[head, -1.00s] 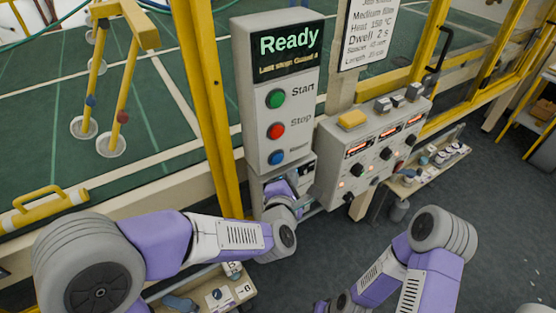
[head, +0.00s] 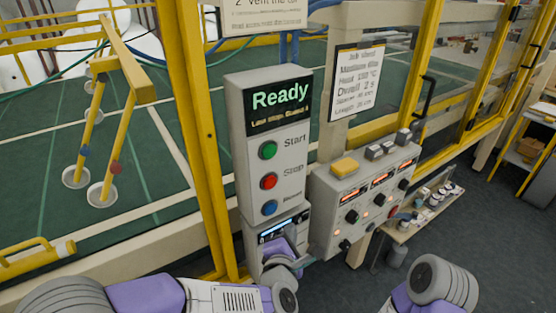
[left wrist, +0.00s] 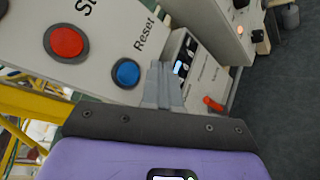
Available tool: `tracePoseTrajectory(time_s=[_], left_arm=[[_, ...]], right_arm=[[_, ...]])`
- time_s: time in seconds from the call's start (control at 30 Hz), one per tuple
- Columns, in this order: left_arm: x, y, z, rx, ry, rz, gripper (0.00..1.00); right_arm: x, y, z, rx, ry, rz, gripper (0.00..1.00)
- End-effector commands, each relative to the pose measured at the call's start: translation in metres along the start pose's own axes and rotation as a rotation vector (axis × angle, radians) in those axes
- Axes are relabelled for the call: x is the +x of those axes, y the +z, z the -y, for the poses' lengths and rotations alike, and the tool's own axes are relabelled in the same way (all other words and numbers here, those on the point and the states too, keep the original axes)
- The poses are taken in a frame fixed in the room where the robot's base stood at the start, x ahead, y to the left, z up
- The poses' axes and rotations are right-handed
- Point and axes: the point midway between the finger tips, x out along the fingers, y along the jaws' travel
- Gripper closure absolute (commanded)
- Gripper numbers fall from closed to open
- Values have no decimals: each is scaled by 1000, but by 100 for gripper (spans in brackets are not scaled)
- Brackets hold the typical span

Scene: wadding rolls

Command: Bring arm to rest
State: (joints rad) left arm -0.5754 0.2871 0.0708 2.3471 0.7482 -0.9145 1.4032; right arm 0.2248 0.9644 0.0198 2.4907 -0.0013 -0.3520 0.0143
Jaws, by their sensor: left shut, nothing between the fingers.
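My left gripper (head: 300,262) is shut and empty, low in front of the control post (head: 235,160). In the left wrist view its grey fingers (left wrist: 163,72) lie together, with the blue Reset button (left wrist: 127,72) just left of them. I cannot tell whether the fingertips touch anything. A small lit display (left wrist: 180,68) shows just beyond them. In the head view the post's screen (head: 280,97) reads Ready, above a green Start button (head: 268,150), a red Stop button (head: 269,181) and the blue Reset button (head: 270,207). Only links of my right arm show; its gripper is out of view.
A grey control box (head: 365,195) with knobs, lit displays and a yellow button (head: 344,166) stands right of the post. A low shelf (head: 425,213) with small items is beyond it. Yellow frame posts (head: 205,130) border the green table (head: 50,145). Dark floor (head: 470,220) is open at right.

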Motion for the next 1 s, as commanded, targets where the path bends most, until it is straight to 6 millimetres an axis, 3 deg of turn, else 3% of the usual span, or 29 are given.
tracePoseTrajectory(time_s=[0.17,0.3,0.43,0.57,0.7,0.83,1.0], left_arm=[[12,-23,22,118,-65,-28,100],[30,-84,81,413,-256,-58,100],[27,-156,152,721,-513,-18,100],[-2,-220,222,968,-781,119,100],[-53,-268,286,1143,-1013,353,100],[-96,-289,322,1222,-1128,566,100],[-122,-296,341,1259,-1172,708,100]], right_arm=[[0,0,0,0,0,0,100],[0,0,0,0,0,0,100],[0,0,0,0,0,0,100],[0,0,0,0,0,0,100],[0,0,0,0,0,0,100],[0,0,0,0,0,0,100],[0,0,0,0,0,0,100]])
